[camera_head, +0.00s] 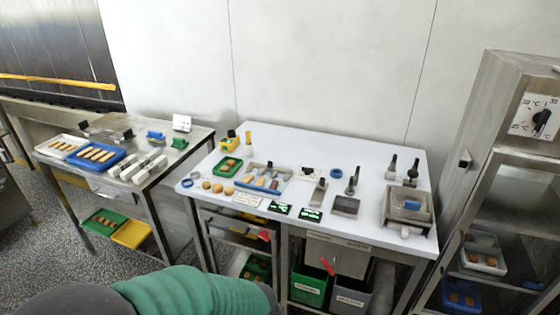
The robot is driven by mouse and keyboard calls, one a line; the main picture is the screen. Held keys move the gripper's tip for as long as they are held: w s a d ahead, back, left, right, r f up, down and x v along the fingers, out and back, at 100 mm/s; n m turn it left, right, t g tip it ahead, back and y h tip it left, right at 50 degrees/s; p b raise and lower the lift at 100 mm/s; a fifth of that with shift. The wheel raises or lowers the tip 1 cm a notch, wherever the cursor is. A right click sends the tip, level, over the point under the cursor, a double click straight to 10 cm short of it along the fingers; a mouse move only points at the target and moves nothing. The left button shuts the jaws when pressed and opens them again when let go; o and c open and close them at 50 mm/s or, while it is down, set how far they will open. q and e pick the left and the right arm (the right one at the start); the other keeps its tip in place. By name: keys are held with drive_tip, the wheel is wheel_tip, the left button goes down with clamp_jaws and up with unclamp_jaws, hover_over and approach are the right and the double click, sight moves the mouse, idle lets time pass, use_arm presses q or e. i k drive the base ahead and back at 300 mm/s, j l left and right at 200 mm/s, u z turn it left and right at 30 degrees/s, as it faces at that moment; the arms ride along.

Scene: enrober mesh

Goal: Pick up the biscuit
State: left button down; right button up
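Several small round tan biscuits (217,188) lie in a loose row near the left front edge of the white table. More tan pieces lie in a small green tray (218,172) just behind them. Long tan biscuits (96,154) lie in rows in a blue tray (72,162) on the steel table at left, with others in a white tray (44,148) beside it. Which biscuit is the task's one cannot be told. Neither of my grippers shows in the head view.
The white table (310,150) also holds a blue-edged tray (284,178), dark displays (311,214), upright handled tools and a steel machine (408,213) at right. Bins (309,287) stand below. A steel cabinet (500,130) stands at right. The table's back strip is mostly clear.

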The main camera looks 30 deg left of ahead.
sight(247, 180)
drive_tip(key=u, duration=1.1)
